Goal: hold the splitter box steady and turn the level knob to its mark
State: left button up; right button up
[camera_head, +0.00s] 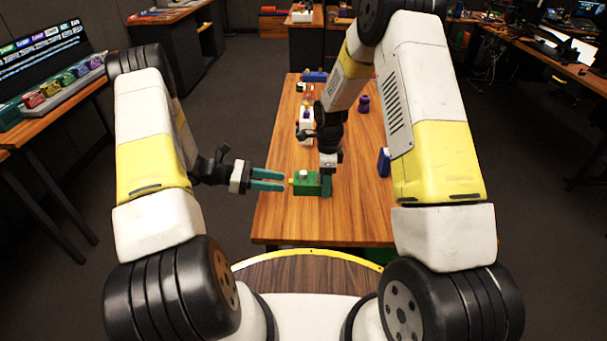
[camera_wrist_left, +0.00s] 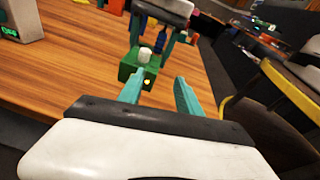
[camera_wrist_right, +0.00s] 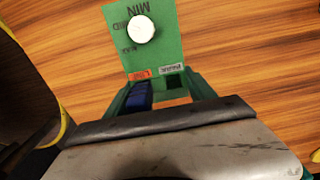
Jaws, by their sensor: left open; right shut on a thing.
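The green splitter box (camera_head: 306,189) sits on the wooden table. A white round knob (camera_wrist_right: 141,30) stands on its top face beside the printed words MIN, MID and MAX; no pointer on it can be made out. My right gripper (camera_wrist_right: 160,88) is shut on the box, a finger on each side of its socket end. A blue plug (camera_wrist_right: 139,96) is at the LINE socket; the PHONE socket looks dark and empty. My left gripper (camera_head: 284,181) is open and empty just left of the box. Its fingers point at a small yellow piece (camera_wrist_left: 147,82) on the box's side.
The wooden table (camera_head: 278,222) is clear in front of the box. A white item (camera_head: 305,130) stands behind it, with a purple object (camera_head: 363,103) and a blue object (camera_head: 384,162) to the right. A grey device (camera_wrist_left: 20,22) shows in the left wrist view.

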aim_at(303, 172)
pick_arm(q)
jog(key=a+t+h, duration=0.1)
jog(key=w+a+n+t, duration=0.1)
jog(key=a+t, duration=0.1)
jog(key=shift+f+h, duration=0.15)
jog(key=shift+h, duration=0.25)
jog(key=shift+w+d+t, duration=0.1)
jog(key=shift+d+t, duration=0.05)
jog(key=shift+t, duration=0.15)
jog(key=x, duration=1.1)
jog(key=shift+d, duration=0.3)
jog(key=shift+c, duration=0.2)
grip_shut()
